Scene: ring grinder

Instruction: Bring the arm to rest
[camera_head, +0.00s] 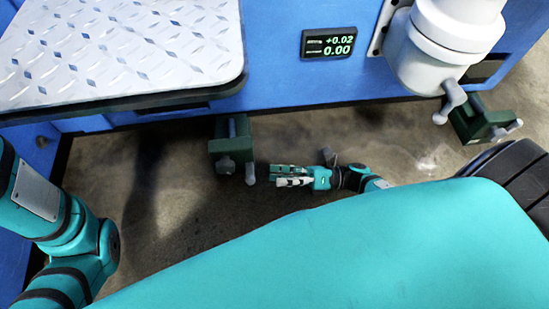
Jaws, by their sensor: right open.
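My right gripper (278,176) shows small in the middle of the head view, low near the grey floor, pointing left. Its two fingers are apart, with nothing seen between them. Its teal wrist runs right and goes out of sight behind the large teal part of my own body in front. My left arm (60,230) comes in at the left edge as teal links with dark bands. Its gripper is outside the picture.
A blue machine (285,85) with a metal tread-plate top (120,50) and a small display (328,43) stands ahead. A white machine part (440,50) hangs at upper right. Dark green machine feet (232,140) stand on the floor, one close to my right gripper. Bare floor (160,190) lies left.

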